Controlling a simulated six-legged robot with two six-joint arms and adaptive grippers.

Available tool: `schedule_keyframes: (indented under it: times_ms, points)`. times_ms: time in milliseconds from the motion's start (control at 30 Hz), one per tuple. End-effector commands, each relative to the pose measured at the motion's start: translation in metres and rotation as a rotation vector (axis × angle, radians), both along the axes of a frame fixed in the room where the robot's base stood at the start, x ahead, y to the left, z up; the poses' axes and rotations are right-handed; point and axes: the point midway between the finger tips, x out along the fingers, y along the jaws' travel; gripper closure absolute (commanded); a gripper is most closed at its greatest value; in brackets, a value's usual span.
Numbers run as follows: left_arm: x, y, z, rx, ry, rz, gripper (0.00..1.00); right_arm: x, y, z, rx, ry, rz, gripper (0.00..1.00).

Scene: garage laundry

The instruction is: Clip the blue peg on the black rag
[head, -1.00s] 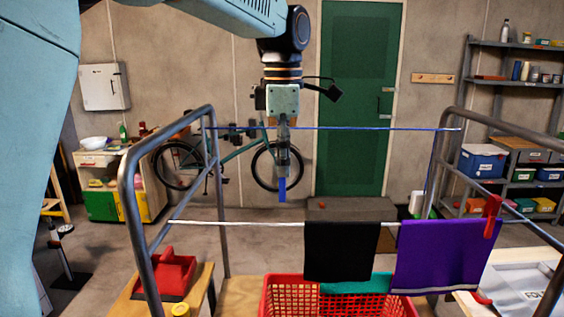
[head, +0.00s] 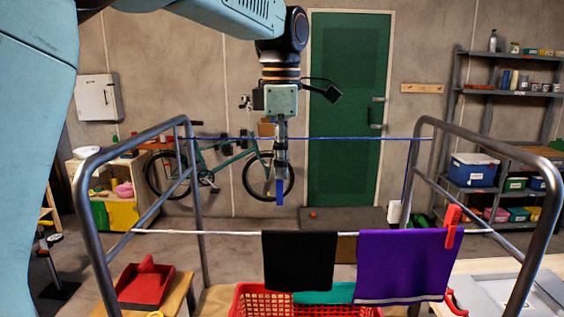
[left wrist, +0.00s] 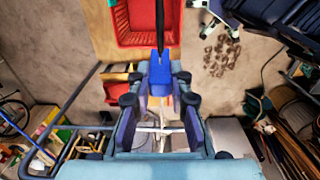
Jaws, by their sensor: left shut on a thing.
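The black rag (head: 300,264) hangs over the front white line of the drying rack, left of a purple cloth. My left gripper (head: 281,168) points down and is shut on the blue peg (head: 280,193). The peg's lower end is in the air, above the line in the picture and just left of the rag's middle; it looks apart from the rag. In the left wrist view the blue peg (left wrist: 160,74) sits between the fingertips (left wrist: 160,92). A thin dark strip beyond it may be the rag seen edge-on; I cannot tell. My right gripper is not in view.
The purple cloth (head: 408,262) carries a red peg (head: 453,227). A red basket (head: 262,303) stands below the rags. The rack's metal frames (head: 92,215) rise at both sides, with a blue line (head: 345,138) behind.

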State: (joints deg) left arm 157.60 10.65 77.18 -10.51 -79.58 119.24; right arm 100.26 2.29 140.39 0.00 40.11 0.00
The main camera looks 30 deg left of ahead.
Motion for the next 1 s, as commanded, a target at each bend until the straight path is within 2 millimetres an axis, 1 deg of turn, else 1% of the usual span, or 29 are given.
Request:
schedule_keyframes:
  times_ms: [467,1000]
  points:
    - [-0.004,0.004,0.0,0.001,0.003,0.0,1.0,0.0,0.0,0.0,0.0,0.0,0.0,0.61]
    - [-0.004,0.004,-0.022,0.002,0.003,0.0,1.0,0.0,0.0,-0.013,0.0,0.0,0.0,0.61]
